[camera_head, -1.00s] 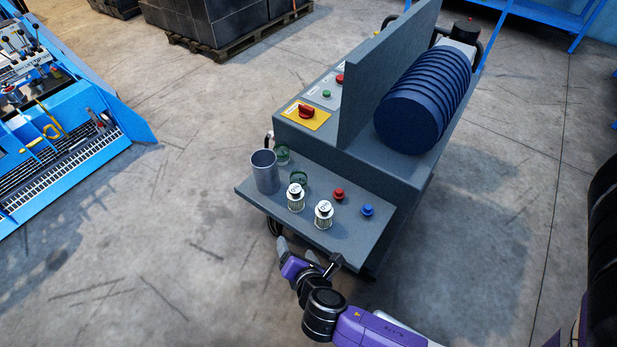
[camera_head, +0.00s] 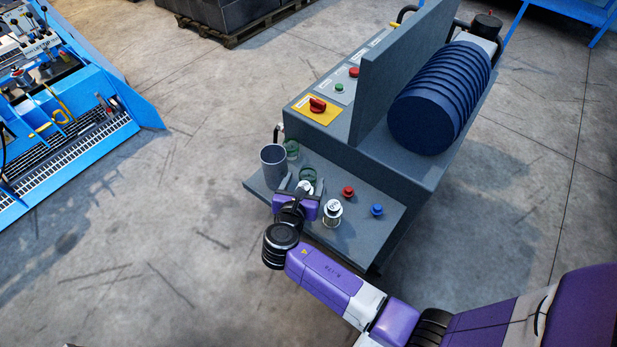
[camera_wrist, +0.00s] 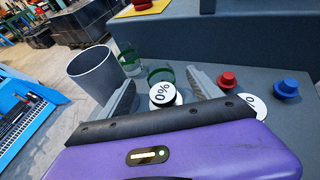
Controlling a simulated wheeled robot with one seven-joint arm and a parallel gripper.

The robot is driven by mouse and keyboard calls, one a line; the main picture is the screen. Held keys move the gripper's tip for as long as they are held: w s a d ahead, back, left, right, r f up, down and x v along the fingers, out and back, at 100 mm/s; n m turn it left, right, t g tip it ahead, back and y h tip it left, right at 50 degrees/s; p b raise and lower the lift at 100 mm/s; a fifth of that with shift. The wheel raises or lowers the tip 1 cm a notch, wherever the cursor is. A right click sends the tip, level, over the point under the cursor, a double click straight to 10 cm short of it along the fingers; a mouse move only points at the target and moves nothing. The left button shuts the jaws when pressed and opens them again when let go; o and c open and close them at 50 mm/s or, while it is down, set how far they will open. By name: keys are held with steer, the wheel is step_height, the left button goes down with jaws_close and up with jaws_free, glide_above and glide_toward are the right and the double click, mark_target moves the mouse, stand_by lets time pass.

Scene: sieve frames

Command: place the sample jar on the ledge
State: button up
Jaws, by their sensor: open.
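Two white-capped jars stand upright on the grey ledge (camera_head: 385,220) at the machine's front. The left jar (camera_head: 305,188) is partly hidden by my gripper; its cap reads "0%" in the wrist view (camera_wrist: 163,94). The right jar (camera_head: 331,212) has a clear body and a similar marked cap. My gripper (camera_head: 302,182) is open over the ledge, with the left jar between its fingers. In the wrist view its fingers (camera_wrist: 162,88) stand apart on either side of that jar. Whether they touch it cannot be told.
A grey cup (camera_head: 272,163) stands left of the gripper, close to its left finger. Two green-tinted glass pieces (camera_head: 291,149) (camera_head: 308,174) stand behind. A red button (camera_head: 348,191) and a blue button (camera_head: 376,210) lie right. An upright grey panel (camera_head: 400,70) rises behind the ledge.

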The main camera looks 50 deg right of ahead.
mark_target(309, 167)
steer(key=shift+x, duration=2.35)
steer(key=shift+r, duration=0.2)
steer(key=c, duration=1.6)
steer(key=shift+r, duration=0.1)
